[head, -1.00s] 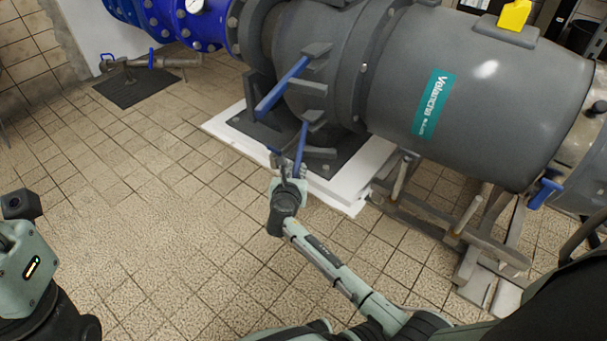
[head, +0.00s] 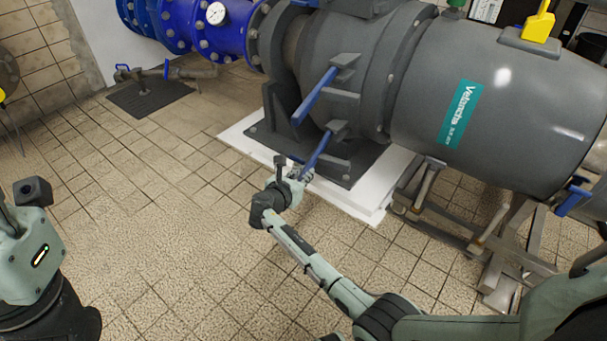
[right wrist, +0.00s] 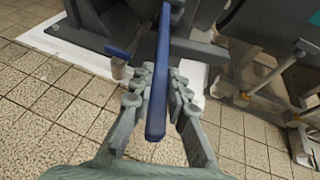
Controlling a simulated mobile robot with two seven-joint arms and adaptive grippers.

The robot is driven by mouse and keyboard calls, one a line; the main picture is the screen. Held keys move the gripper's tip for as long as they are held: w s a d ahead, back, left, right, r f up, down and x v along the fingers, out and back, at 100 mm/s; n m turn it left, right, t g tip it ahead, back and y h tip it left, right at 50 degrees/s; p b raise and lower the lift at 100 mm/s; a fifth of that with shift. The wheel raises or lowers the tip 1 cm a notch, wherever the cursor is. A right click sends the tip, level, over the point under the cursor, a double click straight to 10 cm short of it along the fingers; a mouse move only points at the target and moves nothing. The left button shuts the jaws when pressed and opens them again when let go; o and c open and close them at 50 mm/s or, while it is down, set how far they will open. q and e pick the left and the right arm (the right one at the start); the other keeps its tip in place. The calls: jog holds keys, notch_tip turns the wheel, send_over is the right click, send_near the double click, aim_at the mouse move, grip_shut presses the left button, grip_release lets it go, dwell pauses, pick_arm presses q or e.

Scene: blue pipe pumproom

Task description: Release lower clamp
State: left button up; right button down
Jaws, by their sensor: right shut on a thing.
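The lower clamp's blue lever (head: 318,151) sticks out down and left from its grey bracket, low on the flange of the big grey pipe. My right gripper (head: 299,174) is shut on the free end of this lever. In the right wrist view the blue lever (right wrist: 158,105) runs between the two fingers of my right gripper (right wrist: 160,88). The upper clamp's blue lever (head: 314,96) lies just above, apart from my gripper. At the left edge of the head view part of my left arm shows, but its gripper fingers do not.
The big grey pipe (head: 510,100) fills the upper right. A white slab (head: 235,135) with a dark plate lies under the flange. A metal frame (head: 440,215) stands on the right. The tiled floor (head: 150,220) to the left is clear.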

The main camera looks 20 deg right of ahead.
jog(key=shift+w+r, duration=0.1)
jog(key=shift+w, duration=0.1)
jog(key=c, duration=1.9)
grip_release()
jog(key=o, duration=0.4)
notch_tip(320, 180, up, 10)
jog(key=shift+f, duration=0.1)
